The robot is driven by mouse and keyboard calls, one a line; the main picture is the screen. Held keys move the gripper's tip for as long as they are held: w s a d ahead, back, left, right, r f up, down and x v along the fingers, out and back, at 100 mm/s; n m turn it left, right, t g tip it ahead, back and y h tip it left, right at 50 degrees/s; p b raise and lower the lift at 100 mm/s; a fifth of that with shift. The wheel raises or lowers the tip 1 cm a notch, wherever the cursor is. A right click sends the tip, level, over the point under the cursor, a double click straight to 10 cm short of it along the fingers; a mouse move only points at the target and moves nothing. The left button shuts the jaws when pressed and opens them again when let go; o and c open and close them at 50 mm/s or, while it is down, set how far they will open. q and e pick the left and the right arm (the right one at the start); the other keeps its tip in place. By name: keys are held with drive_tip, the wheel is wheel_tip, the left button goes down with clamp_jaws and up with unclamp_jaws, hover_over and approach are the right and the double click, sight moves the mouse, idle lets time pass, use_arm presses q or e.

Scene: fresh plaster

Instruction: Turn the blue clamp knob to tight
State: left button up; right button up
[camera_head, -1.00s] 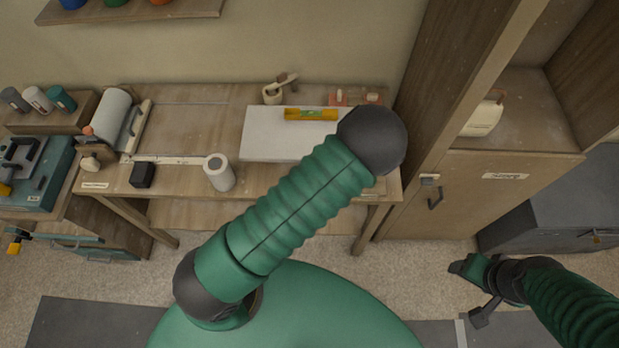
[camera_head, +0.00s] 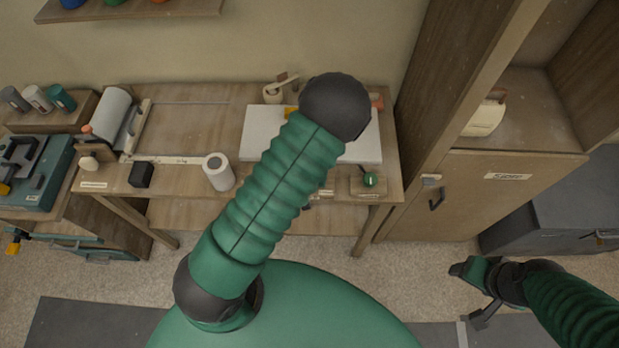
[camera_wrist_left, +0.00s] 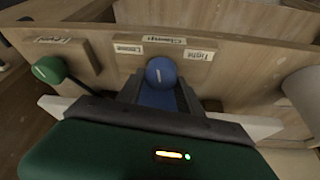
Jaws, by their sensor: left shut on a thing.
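The blue clamp knob (camera_wrist_left: 161,72) shows in the left wrist view, on the wooden bench front. It has a white mark pointing roughly up. A "Clamp" label is above it, with a "Loosen" label (camera_wrist_left: 129,49) at its left and a "Tight" label (camera_wrist_left: 199,55) at its right. My left gripper (camera_wrist_left: 160,92) is shut on the blue knob, one finger on each side. In the head view my left arm hides the knob and this gripper. My right gripper (camera_head: 478,291) hangs low at the right, away from the bench; its jaw opening is unclear.
A green ball-topped lever (camera_wrist_left: 48,70) is left of the knob in the wrist view; it shows on the bench's right front in the head view (camera_head: 370,180). A white slab (camera_head: 262,130) and a white roll (camera_head: 218,172) rest on the bench. A wooden cabinet (camera_head: 470,200) stands right.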

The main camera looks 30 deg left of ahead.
use_arm(q)
drive_tip(key=m, duration=0.1)
drive_tip(key=m+h, duration=0.1)
drive_tip(key=m, duration=0.1)
drive_tip(key=shift+s, duration=0.25)
drive_tip(key=m+h+p, duration=0.1)
drive_tip(key=m, duration=0.1)
drive_tip(key=shift+a+m+p, duration=0.1)
drive_tip(key=shift+m+p, duration=0.2)
drive_tip(key=shift+p, duration=0.1)
drive_tip(key=m+h+p, duration=0.1)
drive_tip(key=m+p, duration=0.1)
drive_tip(key=m, duration=0.1)
drive_tip(key=shift+r+p, duration=0.15)
drive_tip(key=shift+p, duration=0.15)
drive_tip(key=shift+a+f+m+g+h+p, duration=0.15)
drive_tip(key=shift+m+h+p, duration=0.15)
drive_tip(key=shift+m+p, duration=0.45)
drive_tip(key=shift+f+m+g+h+p, duration=0.15)
drive_tip(key=shift+m+h+p, duration=0.15)
drive_tip(key=shift+m+p, duration=0.45)
drive_tip(key=shift+r, duration=0.1)
drive_tip(key=shift+w, duration=0.1)
